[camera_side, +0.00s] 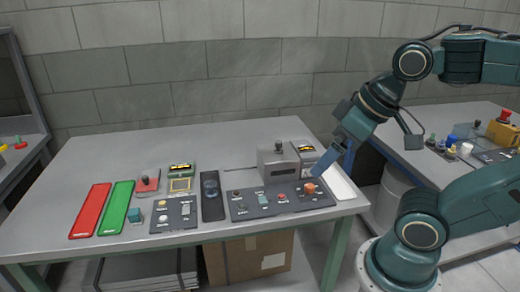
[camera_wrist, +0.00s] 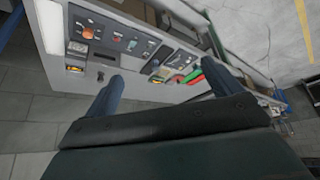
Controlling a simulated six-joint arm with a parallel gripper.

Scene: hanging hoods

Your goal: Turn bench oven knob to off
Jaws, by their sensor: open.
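A dark control panel (camera_side: 258,211) lies near the right front of the grey table, with several buttons and an orange knob (camera_side: 310,187) at its right end. A grey box (camera_side: 277,164) with a dark knob (camera_side: 279,147) on top stands behind it. I cannot tell which knob is the bench oven's, or read any setting. The orange knob (camera_wrist: 93,31) also shows in the wrist view, beyond the left finger. My gripper (camera_side: 326,172) is open and empty, its blue fingers pointing down near the panel's right end. In the wrist view the gripper (camera_wrist: 160,84) has its fingers wide apart.
A red bar (camera_side: 90,211), a green bar (camera_side: 116,207), a smaller button panel (camera_side: 174,214) and a dark narrow device (camera_side: 212,196) lie to the left. A box with a yellow-black label (camera_side: 306,150) stands behind my gripper. The table's back left is clear.

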